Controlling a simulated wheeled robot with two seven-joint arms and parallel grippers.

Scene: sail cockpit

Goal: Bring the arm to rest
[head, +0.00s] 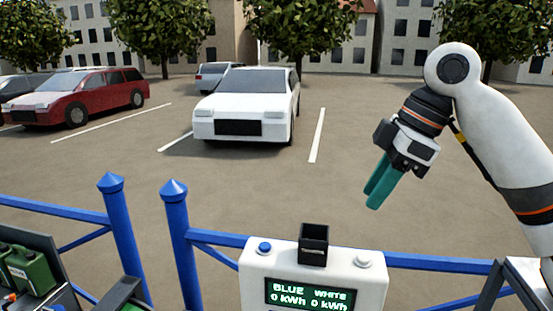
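My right arm (500,130) comes in from the right edge, raised and bent. Its gripper (371,198) has two teal fingers pointing down and to the left, in the air above and to the right of the white console. The fingers overlap from this angle, so their gap is unclear; I see nothing held at the tips. My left gripper is not in the head view.
A white console (255,283) reads "BLUE 0 kWh WHITE 0 kWh", with a blue button (264,247), pale button (363,261) and black holder (313,244). A blue railing (180,245) crosses behind. Green canisters (30,268) stand lower left. Cars (245,105) are parked beyond.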

